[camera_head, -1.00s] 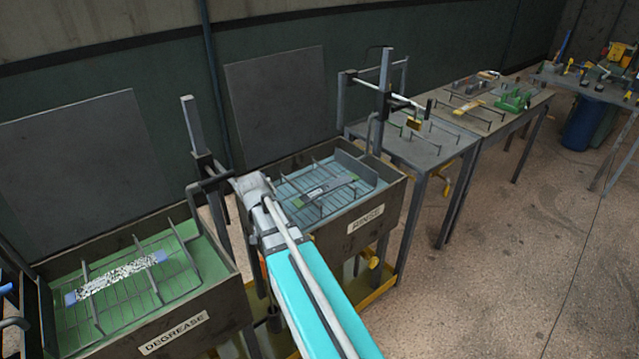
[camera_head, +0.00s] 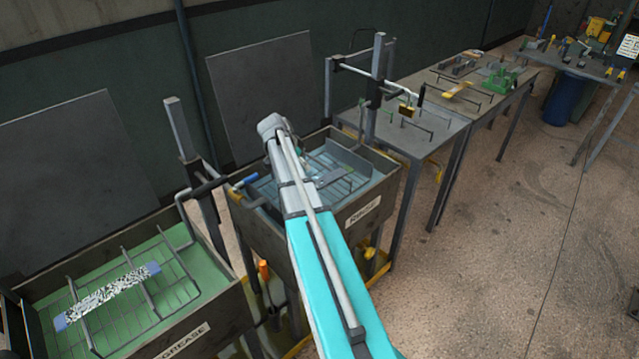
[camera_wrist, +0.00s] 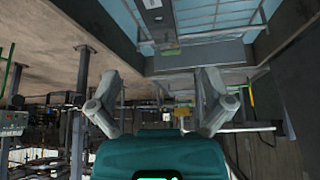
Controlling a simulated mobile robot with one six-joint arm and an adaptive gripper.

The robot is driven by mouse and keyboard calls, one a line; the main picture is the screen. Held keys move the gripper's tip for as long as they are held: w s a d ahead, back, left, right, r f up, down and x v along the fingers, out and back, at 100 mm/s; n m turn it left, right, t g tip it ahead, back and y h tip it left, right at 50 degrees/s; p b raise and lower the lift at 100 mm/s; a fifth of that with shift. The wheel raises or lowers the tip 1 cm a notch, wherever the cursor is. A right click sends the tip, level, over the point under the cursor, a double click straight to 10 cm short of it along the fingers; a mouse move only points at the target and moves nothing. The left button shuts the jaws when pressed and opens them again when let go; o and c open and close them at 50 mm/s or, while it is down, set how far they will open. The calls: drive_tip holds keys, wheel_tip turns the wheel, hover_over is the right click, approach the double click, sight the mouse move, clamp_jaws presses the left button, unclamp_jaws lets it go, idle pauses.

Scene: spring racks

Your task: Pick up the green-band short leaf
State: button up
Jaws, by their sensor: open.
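The green-band short leaf (camera_head: 328,178) looks like the flat grey strip lying on the rack in the rinse tank. My arm hides part of it in the head view. In the wrist view its grey body (camera_wrist: 153,8) and a green band (camera_wrist: 168,46) show at the top, inside the blue tank. My gripper (camera_wrist: 160,88) is open and empty, its two fingers wide apart. It is apart from the leaf, which shows beyond the fingertips. In the head view my arm reaches to the rinse tank and hides the fingers.
Rack bars divide the tank. A degrease tank (camera_head: 210,318) holds a speckled, blue-ended leaf (camera_head: 108,294) at left. A bench (camera_head: 425,138) with a rail stands to the right.

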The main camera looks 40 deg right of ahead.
drive_tip(key=shift+f, duration=0.1)
drive_tip(key=b, duration=0.7)
approach(322, 182)
drive_tip(key=f, duration=0.1)
drive_tip(key=d+f, duration=0.1)
drive_tip(key=f, duration=0.1)
drive_tip(key=shift+w, duration=0.1)
drive_tip(key=shift+d+f, duration=0.25)
drive_tip(key=shift+f, duration=0.15)
drive_tip(key=shift+b+x, duration=2.4)
drive_tip(key=shift+x, duration=0.2)
drive_tip(key=shift+d+r, duration=0.15)
drive_tip(key=shift+c, duration=0.3)
drive_tip(key=shift+s, duration=0.2)
drive_tip(key=c, duration=1.1)
